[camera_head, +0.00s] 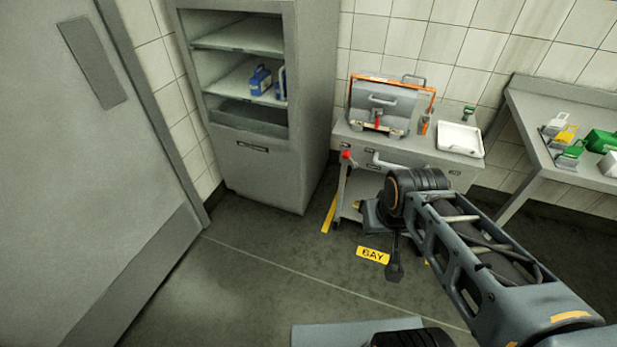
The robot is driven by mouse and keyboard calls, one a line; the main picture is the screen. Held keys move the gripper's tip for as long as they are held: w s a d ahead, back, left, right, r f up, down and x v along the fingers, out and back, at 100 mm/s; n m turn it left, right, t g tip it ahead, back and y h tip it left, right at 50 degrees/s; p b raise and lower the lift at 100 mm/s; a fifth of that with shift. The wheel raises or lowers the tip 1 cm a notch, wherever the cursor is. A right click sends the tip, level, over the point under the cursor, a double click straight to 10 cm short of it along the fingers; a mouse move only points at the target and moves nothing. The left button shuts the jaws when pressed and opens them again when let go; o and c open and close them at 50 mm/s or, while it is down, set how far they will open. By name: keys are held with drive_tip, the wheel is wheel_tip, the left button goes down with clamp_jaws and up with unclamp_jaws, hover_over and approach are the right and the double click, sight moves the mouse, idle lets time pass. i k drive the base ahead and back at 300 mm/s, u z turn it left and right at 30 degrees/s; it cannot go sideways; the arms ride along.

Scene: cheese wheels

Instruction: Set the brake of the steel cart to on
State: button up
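The steel cart (418,157) stands against the tiled wall, right of a grey cabinet. A lever with a red knob (346,155) stands up at the cart's left front corner; I see no marking that tells its setting. My arm crosses in front of the cart's right and lower parts and hides much of them. My gripper (394,272) appears to be the dark part hanging low in front of the cart, above the floor and apart from the red knob. Its fingers are too small and dark to tell open from shut.
A grey cabinet (262,172) stands at left, a side table (522,112) at right. Yellow BAY marking (372,255) lies on the floor. Floor at left front is clear.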

sight(346, 154)
drive_tip(key=z, duration=0.4)
drive_tip(key=i, duration=0.75)
drive_tip(key=u, duration=1)
drive_tip(key=i, duration=0.55)
drive_tip(key=u, duration=0.55)
